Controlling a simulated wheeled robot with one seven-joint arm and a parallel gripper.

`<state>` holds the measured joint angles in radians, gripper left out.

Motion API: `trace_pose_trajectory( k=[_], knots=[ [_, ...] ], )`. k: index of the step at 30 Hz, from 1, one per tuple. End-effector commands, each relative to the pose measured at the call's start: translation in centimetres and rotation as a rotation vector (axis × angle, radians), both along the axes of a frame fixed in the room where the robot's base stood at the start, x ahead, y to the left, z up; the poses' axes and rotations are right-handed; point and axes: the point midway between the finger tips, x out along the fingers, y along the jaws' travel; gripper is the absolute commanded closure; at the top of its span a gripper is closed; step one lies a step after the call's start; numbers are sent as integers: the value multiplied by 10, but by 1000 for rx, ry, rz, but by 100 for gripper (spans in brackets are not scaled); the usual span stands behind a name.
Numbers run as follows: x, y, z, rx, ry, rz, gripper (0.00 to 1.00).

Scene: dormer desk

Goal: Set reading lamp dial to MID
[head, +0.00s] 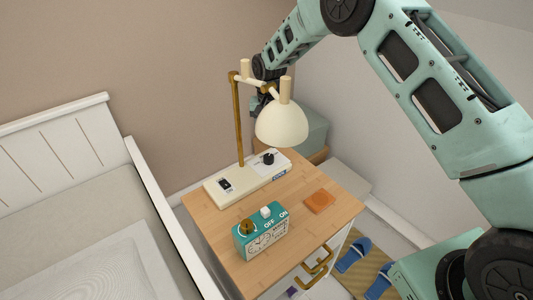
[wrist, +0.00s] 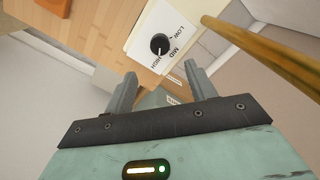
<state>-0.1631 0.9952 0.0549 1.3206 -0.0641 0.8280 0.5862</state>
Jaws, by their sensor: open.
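The reading lamp (head: 282,125) has a cream shade on a brass post and stands on a cream base (head: 225,190) on the bedside cabinet. Its black dial (head: 268,158) sits on a white plate at the base's right end. In the wrist view the dial (wrist: 160,44) has LOW, MID and HIGH printed beside it; its pale mark seems to face the HIGH side. My gripper (wrist: 160,70) is open and empty, with the dial showing beyond its fingertips, apart from them. In the head view my gripper is mostly hidden behind the lamp's shade and arm.
The brass post (wrist: 260,45) crosses close to my gripper in the wrist view. The base also carries a black switch (head: 225,184). A bed (head: 90,220) stands left.

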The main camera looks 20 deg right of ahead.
Motion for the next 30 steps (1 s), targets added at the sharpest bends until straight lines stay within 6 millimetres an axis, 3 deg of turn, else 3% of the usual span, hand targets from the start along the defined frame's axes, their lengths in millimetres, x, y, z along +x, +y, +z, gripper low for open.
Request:
trace_pose_trajectory(
  k=[15,21,30],
  knots=[
    [-1,-1,-92,1,2,2,44],
    [0,0,-108,1,0,2,44],
    [0,0,-110,2,-1,3,44]
  ],
)
